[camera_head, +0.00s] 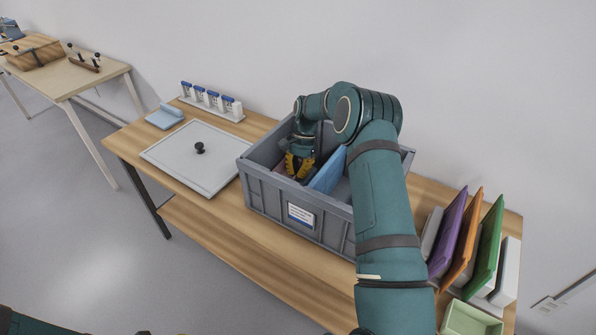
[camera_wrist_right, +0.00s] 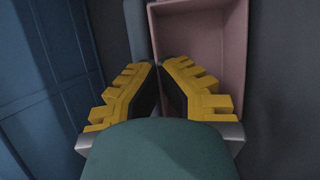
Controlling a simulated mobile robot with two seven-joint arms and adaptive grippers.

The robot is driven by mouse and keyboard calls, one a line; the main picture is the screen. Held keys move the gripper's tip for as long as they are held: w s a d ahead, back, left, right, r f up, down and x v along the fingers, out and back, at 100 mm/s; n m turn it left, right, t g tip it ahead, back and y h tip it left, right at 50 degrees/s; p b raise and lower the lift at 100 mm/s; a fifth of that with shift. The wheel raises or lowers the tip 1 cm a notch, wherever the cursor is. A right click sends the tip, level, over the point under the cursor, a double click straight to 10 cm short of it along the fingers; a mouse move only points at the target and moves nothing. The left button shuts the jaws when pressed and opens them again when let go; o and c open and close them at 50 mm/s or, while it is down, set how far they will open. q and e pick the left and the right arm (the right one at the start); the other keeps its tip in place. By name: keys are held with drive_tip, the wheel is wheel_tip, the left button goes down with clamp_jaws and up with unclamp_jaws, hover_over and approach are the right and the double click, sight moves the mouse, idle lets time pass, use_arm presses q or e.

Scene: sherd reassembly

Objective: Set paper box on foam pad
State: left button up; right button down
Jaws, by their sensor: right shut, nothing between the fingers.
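My right gripper (camera_head: 299,166) is down inside the grey crate (camera_head: 268,199), its yellow fingers shut and empty. In the right wrist view, the fingers (camera_wrist_right: 160,66) meet over the near part of a pink open-topped box (camera_wrist_right: 203,30), possibly the paper box. I cannot tell whether they touch it. A blue upright panel (camera_head: 328,174) stands beside the gripper in the crate. No foam pad can be made out for certain. Only a sliver of my left arm and a yellow bit of its gripper (camera_head: 181,333) show at the bottom edge.
A pale board with a black knob (camera_head: 184,166) lies left of the crate. A light blue piece (camera_head: 164,117) and a rack of blue-capped vials (camera_head: 212,102) are behind it. Upright purple (camera_head: 448,231), orange (camera_head: 468,236) and green (camera_head: 487,251) panels and a green tray (camera_head: 470,321) stand right.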

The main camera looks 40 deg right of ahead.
drive_tip(key=shift+f, duration=0.2)
drive_tip(key=c, duration=1.1)
unclamp_jaws()
drive_tip(key=shift+o, duration=0.2)
drive_tip(key=shift+r+p, duration=2.05)
drive_tip(key=shift+r, duration=0.95)
drive_tip(key=shift+r+p, duration=1.15)
drive_tip(key=shift+r, duration=0.4)
drive_tip(key=shift+r+p, duration=0.95)
drive_tip(key=shift+r, duration=0.5)
